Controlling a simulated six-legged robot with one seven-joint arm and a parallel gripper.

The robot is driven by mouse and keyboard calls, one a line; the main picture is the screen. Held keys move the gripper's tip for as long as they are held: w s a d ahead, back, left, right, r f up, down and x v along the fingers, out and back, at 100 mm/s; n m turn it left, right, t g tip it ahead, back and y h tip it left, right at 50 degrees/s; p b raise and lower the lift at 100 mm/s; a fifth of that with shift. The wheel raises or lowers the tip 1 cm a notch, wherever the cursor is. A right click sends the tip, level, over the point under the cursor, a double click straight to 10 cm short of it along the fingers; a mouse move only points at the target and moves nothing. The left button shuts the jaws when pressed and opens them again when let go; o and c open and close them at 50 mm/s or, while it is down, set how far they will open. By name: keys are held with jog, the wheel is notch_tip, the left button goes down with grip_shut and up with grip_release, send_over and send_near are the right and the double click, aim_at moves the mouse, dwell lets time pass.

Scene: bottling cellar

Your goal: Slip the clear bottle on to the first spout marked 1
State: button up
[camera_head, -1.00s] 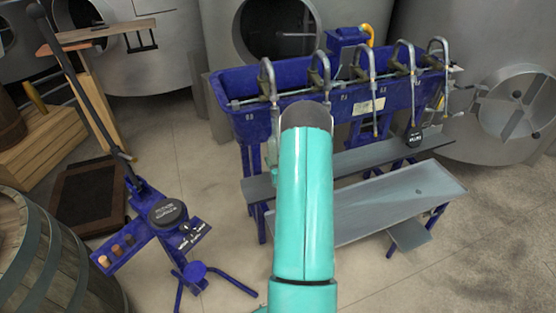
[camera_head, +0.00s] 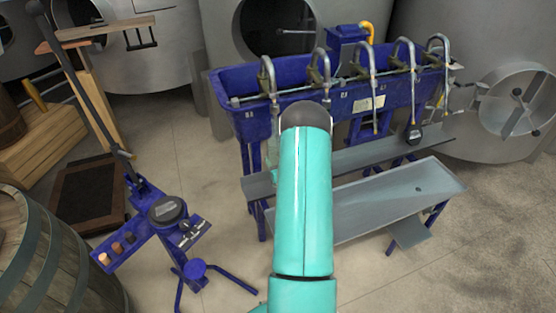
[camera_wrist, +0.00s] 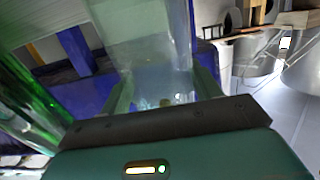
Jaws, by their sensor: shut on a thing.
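My gripper (camera_wrist: 163,84) shows in the wrist view with its two fingers on either side of a clear bottle (camera_wrist: 150,40), shut on it. The bottle's far end runs out of the top of that view. In the head view my teal arm hides the gripper and most of the bottle. The blue filler (camera_head: 232,98) carries a row of several curved metal spouts. The leftmost spout (camera_head: 267,68) stands just left of my arm's top. The small labels on the trough are too small to read surely. The gap between bottle and spout cannot be told.
A green bottle (camera_wrist: 35,105) lies close to the left of my gripper in the wrist view. A grey shelf (camera_head: 380,152) and a sloped tray (camera_head: 400,195) sit below the spouts. A blue stand with a long lever (camera_head: 95,100) and a barrel (camera_head: 45,260) are at left.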

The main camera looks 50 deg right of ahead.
jog(key=shift+f, duration=0.15)
jog(key=o, duration=1.4)
jog(key=shift+c, duration=0.2)
jog(key=shift+f, duration=0.1)
jog(key=v, duration=1.4)
jog(key=shift+w, duration=0.15)
